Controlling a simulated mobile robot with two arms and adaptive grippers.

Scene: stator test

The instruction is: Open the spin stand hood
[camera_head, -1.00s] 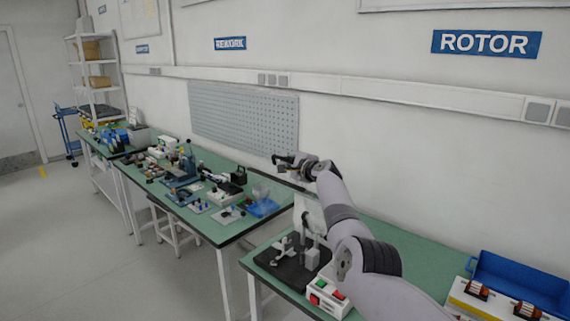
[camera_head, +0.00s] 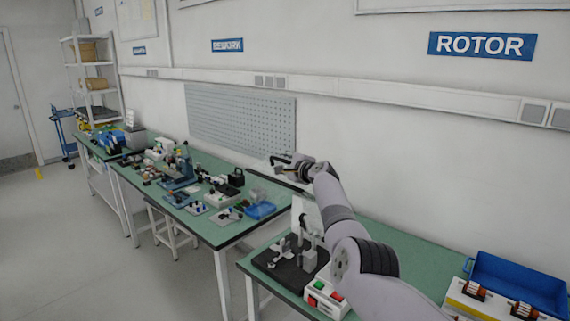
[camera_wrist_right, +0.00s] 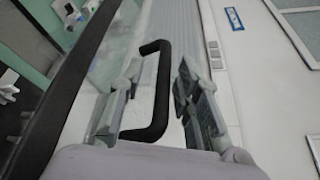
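The spin stand's black base (camera_head: 283,264) is on the near green table, with grey fixtures on it. Its clear hood is hard to make out in the head view; a dark edge (camera_head: 292,187) shows just below my right gripper (camera_head: 283,161). In the right wrist view, the hood's black U-shaped handle (camera_wrist_right: 162,88) stands between the two fingers of my right gripper (camera_wrist_right: 157,95). The fingers are apart, with visible gaps beside the handle. A dark frame edge (camera_wrist_right: 62,95) and clear panel are at left there. My left gripper is not in view.
A control box (camera_head: 326,297) with red and green buttons sits at the table's front. A blue bin (camera_head: 520,283) and a rotor tray (camera_head: 498,306) are at right. Another green workbench (camera_head: 225,235) with several devices is at left. The wall is close behind.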

